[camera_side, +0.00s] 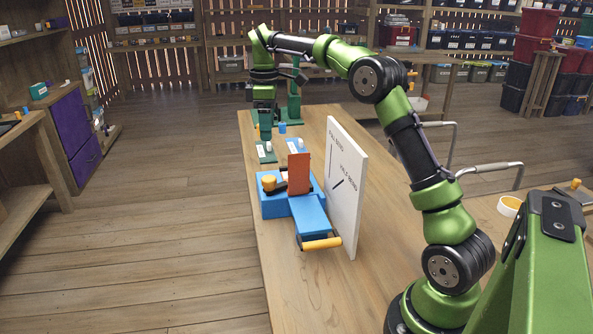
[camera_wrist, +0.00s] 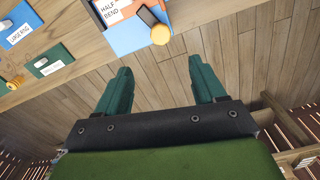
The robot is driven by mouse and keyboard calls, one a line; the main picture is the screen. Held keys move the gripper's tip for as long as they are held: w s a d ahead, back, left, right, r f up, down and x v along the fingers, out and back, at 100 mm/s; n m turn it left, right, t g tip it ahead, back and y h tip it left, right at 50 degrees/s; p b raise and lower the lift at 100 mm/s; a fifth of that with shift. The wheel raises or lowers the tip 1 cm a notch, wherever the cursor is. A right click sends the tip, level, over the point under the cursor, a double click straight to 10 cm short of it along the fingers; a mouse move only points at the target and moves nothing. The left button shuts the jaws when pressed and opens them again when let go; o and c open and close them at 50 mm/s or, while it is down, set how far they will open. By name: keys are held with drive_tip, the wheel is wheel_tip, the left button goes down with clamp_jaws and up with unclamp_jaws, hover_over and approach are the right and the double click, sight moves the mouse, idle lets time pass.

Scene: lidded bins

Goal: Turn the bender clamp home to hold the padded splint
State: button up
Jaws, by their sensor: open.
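The blue bender (camera_side: 276,203) sits on the bench with a blue arm plate ending in a yellow grip (camera_side: 321,243). A yellow knob (camera_side: 269,181) with a dark lever tops its left block; I take this as the clamp. The knob also shows in the wrist view (camera_wrist: 160,35). An orange plate (camera_side: 299,172) stands upright on the bender, perhaps the splint; its padding cannot be made out. My gripper (camera_side: 265,130) points down at the bench's far end, beyond the bender. In the wrist view its green fingers (camera_wrist: 160,66) are apart with nothing between them.
A white board (camera_side: 345,190) marked for bends stands right beside the bender. Green (camera_wrist: 58,66) and blue (camera_wrist: 20,20) labelled pads lie on the bench's far part. A green stand (camera_side: 294,95) is behind my gripper. A tape roll (camera_side: 510,205) lies at right.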

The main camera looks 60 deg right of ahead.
sight(269, 178)
wheel_tip(269, 178, down, 16)
drive_tip(key=shift+r, duration=0.25)
drive_tip(key=c, duration=1)
drive_tip(key=m, duration=0.4)
drive_tip(key=shift+m, duration=0.3)
drive_tip(key=shift+c, duration=0.2)
drive_tip(key=o, duration=1)
drive_tip(key=shift+o, duration=0.2)
